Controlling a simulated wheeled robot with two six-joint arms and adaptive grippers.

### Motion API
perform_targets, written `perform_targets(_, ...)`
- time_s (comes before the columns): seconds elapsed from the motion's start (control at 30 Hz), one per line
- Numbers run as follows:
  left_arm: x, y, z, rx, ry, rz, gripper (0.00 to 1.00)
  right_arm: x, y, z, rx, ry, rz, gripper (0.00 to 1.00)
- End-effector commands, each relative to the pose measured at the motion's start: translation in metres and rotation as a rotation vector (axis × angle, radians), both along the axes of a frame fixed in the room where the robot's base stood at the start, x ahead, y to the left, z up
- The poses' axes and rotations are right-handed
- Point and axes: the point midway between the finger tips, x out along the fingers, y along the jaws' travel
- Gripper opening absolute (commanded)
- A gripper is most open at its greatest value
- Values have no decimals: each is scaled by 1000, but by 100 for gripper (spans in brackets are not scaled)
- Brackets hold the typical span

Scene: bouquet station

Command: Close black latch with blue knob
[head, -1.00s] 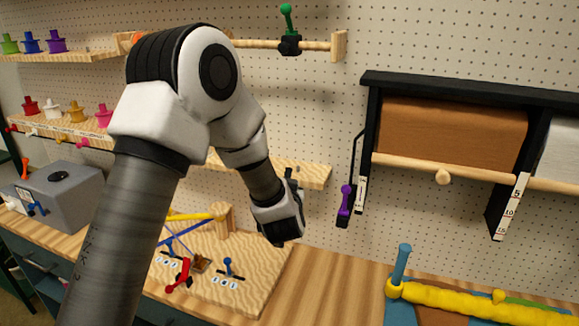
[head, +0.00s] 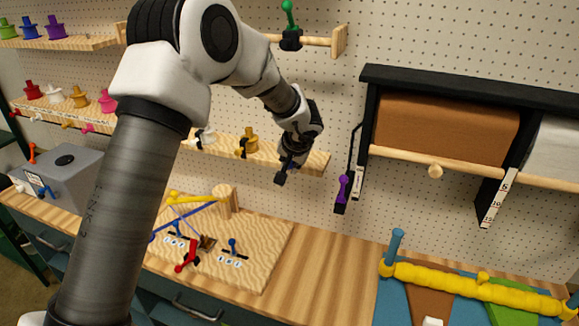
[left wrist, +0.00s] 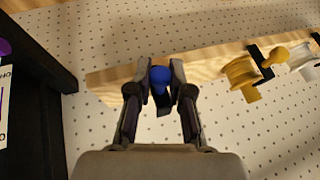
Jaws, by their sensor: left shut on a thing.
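A blue knob (left wrist: 159,78) sits between the two fingertips of my left gripper (left wrist: 161,83) in the left wrist view, at the end of a light wooden shelf. A dark piece, seemingly the black latch (left wrist: 163,105), shows just by the knob between the fingers; most of it is hidden. In the head view my left gripper (head: 288,168) is at the right end of the wooden shelf (head: 318,162), shut on the blue knob. Whether the latch is open or closed cannot be told. My right gripper is not in view.
On the same shelf are a yellow knob (head: 248,143) and a white knob (head: 203,136) with black latches. A black cabinet frame (head: 367,125) with a purple-handled latch (head: 343,188) stands to the right. Below is a board with levers (head: 265,262).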

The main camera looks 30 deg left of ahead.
Motion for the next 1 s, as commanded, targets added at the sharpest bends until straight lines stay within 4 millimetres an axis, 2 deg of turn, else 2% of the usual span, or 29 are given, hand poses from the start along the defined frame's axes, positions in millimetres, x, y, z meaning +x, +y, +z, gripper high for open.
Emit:
perform_targets(0.33,4,1,2,-24,109,-2,0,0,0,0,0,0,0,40)
perform_targets(0.8,4,1,2,-27,123,-3,0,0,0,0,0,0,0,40)
perform_targets(0.83,4,1,2,-27,123,-3,27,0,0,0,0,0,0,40)
perform_targets(0.9,3,1,2,-27,123,-3,46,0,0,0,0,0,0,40)
perform_targets(1.0,3,1,2,-27,123,-3,46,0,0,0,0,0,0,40)
